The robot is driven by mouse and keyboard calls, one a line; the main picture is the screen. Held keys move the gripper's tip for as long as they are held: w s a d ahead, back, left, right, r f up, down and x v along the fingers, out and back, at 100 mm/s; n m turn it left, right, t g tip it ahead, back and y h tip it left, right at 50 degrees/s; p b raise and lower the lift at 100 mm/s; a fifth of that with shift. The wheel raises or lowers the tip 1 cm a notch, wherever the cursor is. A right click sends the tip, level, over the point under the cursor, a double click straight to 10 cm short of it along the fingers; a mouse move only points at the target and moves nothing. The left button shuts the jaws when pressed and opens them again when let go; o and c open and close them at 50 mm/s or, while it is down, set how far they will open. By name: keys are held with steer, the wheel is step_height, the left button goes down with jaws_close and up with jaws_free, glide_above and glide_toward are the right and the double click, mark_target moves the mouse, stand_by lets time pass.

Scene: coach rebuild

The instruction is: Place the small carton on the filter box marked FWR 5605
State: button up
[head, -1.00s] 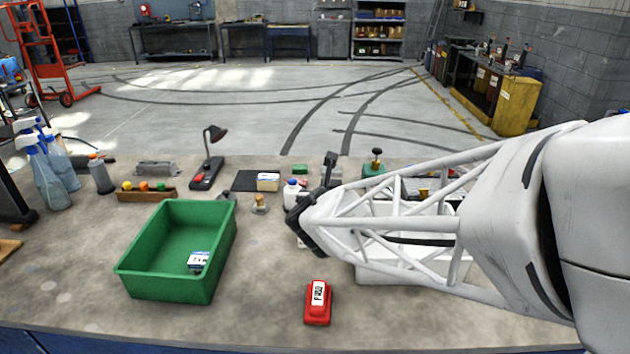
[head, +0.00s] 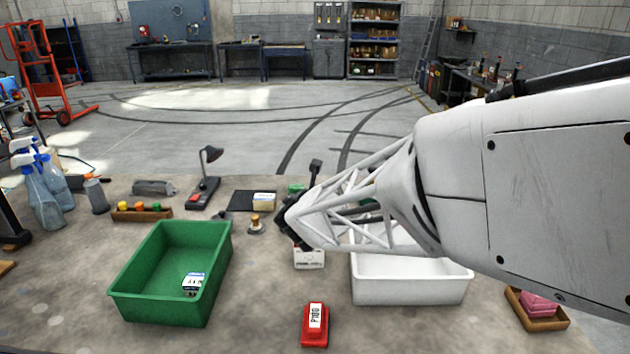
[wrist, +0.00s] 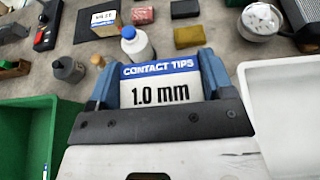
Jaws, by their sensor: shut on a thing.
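My gripper (head: 293,222) is over the middle of the bench, between the green bin and the white bin. In the wrist view its blue fingers (wrist: 162,64) are shut on the two sides of a small white carton (wrist: 160,93) with a blue band, marked CONTACT TIPS 1.0 mm. In the head view a white box face (head: 309,259) with dark lettering, too small to read, shows just below the gripper. I cannot tell whether it is the held carton or another box. I can read no FWR 5605 marking in either view.
A green bin (head: 125,300) with a labelled item inside stands left, a white bin (head: 410,292) right. A white bottle (wrist: 137,45) is just beyond the carton. A small box (head: 264,198) sits on a dark mat (head: 240,200) behind.

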steer(key=shift+f, duration=0.1)
steer(key=shift+f, duration=1.65)
steer(key=shift+f, duration=0.15)
steer(key=o, duration=1)
steer(key=shift+c, duration=0.2)
steer(key=shift+s+r, duration=0.4)
steer(key=shift+s, duration=0.05)
steer(key=v, duration=1.1)
steer(key=shift+d, duration=0.1)
